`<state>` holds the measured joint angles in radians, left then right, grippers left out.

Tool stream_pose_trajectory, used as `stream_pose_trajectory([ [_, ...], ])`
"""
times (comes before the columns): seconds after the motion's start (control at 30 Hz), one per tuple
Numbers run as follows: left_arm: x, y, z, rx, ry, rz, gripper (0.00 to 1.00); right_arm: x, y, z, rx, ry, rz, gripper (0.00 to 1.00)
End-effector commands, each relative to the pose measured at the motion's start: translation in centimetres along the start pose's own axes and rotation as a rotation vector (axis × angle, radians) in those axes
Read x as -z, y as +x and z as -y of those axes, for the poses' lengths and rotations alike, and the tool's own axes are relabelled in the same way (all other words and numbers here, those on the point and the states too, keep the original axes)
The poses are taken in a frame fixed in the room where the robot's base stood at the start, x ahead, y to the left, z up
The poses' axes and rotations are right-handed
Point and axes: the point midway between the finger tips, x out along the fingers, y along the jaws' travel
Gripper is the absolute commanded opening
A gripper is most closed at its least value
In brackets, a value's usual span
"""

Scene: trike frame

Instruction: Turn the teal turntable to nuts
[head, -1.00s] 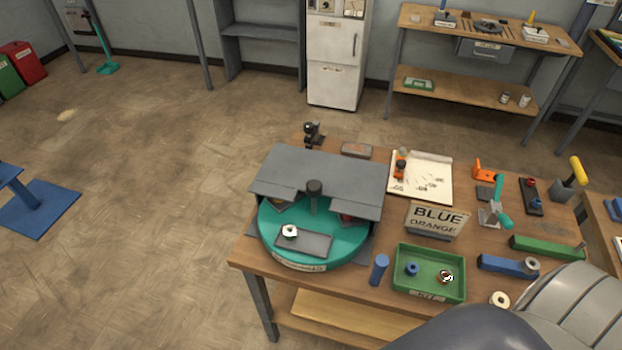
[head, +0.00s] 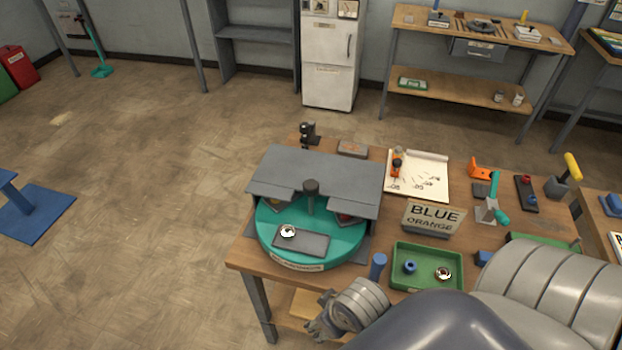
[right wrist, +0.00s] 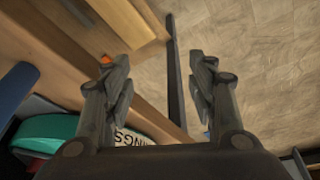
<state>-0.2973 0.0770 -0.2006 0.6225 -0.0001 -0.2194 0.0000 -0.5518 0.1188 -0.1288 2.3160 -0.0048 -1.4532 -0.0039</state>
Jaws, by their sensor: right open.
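The teal turntable (head: 268,246) sits at the left end of the wooden workbench, partly under a grey cover (head: 318,178). A dark knob post (head: 311,195) stands at its middle. A silver nut (head: 288,231) lies by a grey plate (head: 301,243) on its open front part. The front label is too small to read in the head view. My right gripper (head: 322,320) is below and in front of the bench's front edge, apart from the turntable. In the right wrist view its fingers (right wrist: 163,88) are spread and empty, with the turntable's teal rim (right wrist: 48,130) at lower left. My left gripper is not in view.
A green tray (head: 428,284) with a blue part and a nut-like piece stands right of the turntable, beside a blue cylinder (head: 377,266). A BLUE/ORANGE sign (head: 433,218) stands behind the tray.

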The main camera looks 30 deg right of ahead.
Motion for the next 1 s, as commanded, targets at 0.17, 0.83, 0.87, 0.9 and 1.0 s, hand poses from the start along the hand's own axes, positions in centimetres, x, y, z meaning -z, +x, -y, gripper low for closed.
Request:
stream_pose_trajectory([
  [0.17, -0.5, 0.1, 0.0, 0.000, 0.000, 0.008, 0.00, 8.1, -4.7, -2.3, -0.120, -0.141, -0.250, 0.53],
  [0.83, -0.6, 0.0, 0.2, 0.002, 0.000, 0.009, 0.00, 38.0, -27.1, 4.0, -1.087, -1.284, -1.425, 0.53],
  [0.87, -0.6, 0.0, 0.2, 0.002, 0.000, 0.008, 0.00, 38.3, -28.1, 5.2, -1.147, -1.357, -1.473, 0.53],
  [0.9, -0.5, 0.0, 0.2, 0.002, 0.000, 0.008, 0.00, 38.5, -29.3, 6.8, -1.229, -1.458, -1.534, 0.53],
  [1.0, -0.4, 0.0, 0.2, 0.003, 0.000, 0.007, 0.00, 38.2, -31.1, 10.7, -1.429, -1.721, -1.668, 0.53],
])
